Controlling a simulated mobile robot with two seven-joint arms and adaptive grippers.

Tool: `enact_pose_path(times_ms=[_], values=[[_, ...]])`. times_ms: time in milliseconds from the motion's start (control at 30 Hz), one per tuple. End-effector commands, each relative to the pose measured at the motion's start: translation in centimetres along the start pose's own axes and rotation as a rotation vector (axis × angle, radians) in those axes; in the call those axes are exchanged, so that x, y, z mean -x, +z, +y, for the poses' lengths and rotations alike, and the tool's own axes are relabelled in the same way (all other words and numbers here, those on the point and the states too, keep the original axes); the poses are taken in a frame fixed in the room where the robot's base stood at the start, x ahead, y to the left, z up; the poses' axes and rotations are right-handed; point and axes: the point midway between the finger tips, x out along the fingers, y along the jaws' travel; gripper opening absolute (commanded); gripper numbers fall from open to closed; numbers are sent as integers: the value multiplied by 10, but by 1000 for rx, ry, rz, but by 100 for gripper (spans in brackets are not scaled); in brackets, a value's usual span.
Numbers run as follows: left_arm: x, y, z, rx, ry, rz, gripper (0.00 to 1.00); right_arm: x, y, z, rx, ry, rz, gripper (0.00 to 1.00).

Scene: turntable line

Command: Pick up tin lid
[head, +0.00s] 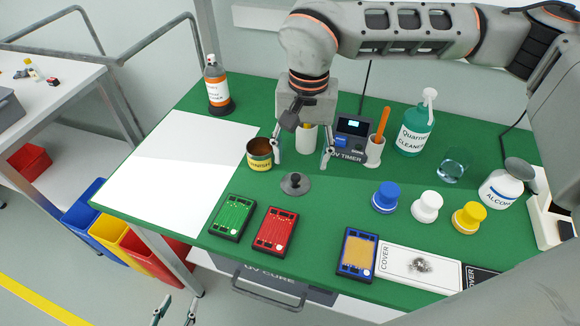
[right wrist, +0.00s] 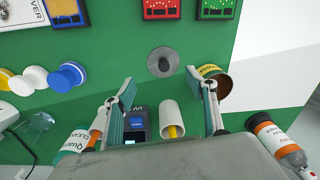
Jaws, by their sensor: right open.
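The tin lid (head: 295,184), a round grey disc with a dark knob, lies flat on the green worktop. It also shows in the right wrist view (right wrist: 163,62), just beyond the fingertips. The open varnish tin (head: 259,160), brown inside with a yellow label, stands upright beside it to the left in the head view. My right gripper (head: 301,160) is open and empty above the worktop, behind the lid, one finger close to the tin. I cannot tell whether that finger touches the tin. My left gripper (head: 176,312) is at the bottom edge, fingers apart and empty.
The UV timer (head: 353,138) and a white cup (head: 375,152) with an orange handle stand right of my right gripper; another white cup (head: 306,138) is behind it. Green (head: 233,217) and red (head: 275,230) boards lie in front of the lid. White sheet (head: 165,170) is clear.

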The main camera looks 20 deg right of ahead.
Motion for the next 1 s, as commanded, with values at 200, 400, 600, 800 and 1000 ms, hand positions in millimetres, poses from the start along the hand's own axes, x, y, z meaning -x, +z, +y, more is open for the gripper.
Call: enact_pose_path(times_ms=[200, 400, 600, 800, 1000], values=[[1, 10, 3, 1, 4, -17, 40, -23, 0, 0, 0, 2, -3, 56], [2, 9, 3, 1, 5, -17, 40, -48, -2, -1, -1, 1, -4, 56], [2, 5, 2, 1, 3, -10, 40, -71, -3, -1, 0, 1, -3, 56], [1, 1, 2, 1, 2, -4, 40, -75, -3, -2, 0, 0, 0, 56], [1, 1, 1, 1, 2, -3, 40, -74, -3, -1, 0, 0, -1, 28]])
